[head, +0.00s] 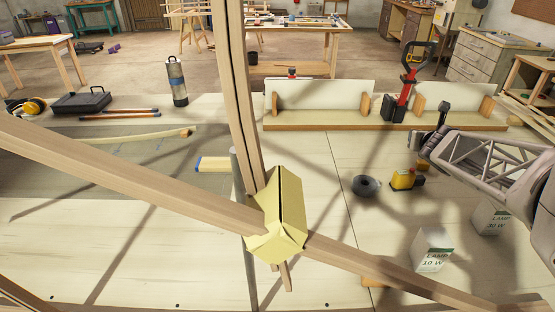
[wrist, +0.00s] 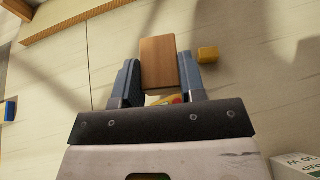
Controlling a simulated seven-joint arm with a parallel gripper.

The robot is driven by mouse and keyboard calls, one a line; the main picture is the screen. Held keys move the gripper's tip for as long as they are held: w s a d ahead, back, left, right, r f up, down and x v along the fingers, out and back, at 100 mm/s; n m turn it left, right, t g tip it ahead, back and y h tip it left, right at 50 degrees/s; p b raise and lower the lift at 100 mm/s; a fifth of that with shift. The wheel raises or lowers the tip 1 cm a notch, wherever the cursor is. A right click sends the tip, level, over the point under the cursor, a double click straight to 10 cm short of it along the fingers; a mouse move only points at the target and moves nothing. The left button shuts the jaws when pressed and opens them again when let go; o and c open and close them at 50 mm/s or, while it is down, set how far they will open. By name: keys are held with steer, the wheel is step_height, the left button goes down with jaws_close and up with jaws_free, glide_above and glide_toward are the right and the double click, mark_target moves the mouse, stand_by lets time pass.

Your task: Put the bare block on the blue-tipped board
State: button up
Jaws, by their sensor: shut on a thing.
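My gripper (wrist: 160,85) is shut on the bare block (wrist: 159,62), a plain brown wooden block held between its two blue-grey fingers. The block shows no coloured mark on the face in view. In the head view my arm comes in from the right and its end (head: 430,146) is over the right part of the bench; I cannot make out the block there. The blue-tipped board (head: 215,164) lies left of centre, well left of my gripper. Its left end is blue, and its right part is hidden behind an upright post and lath. A blue patch (wrist: 10,110) shows at the left edge of the wrist view.
Crossing laths with a yellow-wrapped joint (head: 280,215) stand large in the foreground. A black tape roll (head: 365,186), a yellow tape measure (head: 403,180), a small yellow block (wrist: 207,54) and lamp boxes (head: 432,250) are on the right. A low wooden rack (head: 330,126) runs behind.

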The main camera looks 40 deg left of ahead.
steer(key=s+a+f+n+g+y, duration=0.2)
steer(key=s+a+f+n+g, duration=0.1)
steer(key=s+a, duration=0.65)
steer(key=s+a+f+n+g+y, duration=0.2)
steer(key=s+a+n+y, duration=0.1)
steer(key=s+a, duration=0.7)
steer(key=s+a+f+n+g, duration=0.2)
steer(key=s+a, duration=0.4)
steer(key=s, duration=0.4)
steer(key=s+a+f+n+g, duration=0.2)
steer(key=s+a+g, duration=0.2)
steer(key=s+a, duration=0.3)
steer(key=s, duration=0.4)
steer(key=shift+a+f+n+y, duration=0.15)
steer(key=shift+f+n+y, duration=0.05)
steer(key=shift+n+y, duration=0.2)
glide_above(225, 164)
steer(key=w+d, duration=0.3)
steer(key=shift+s+f, duration=0.25)
steer(key=shift+f, duration=0.5)
steer(key=shift+f, duration=1.75)
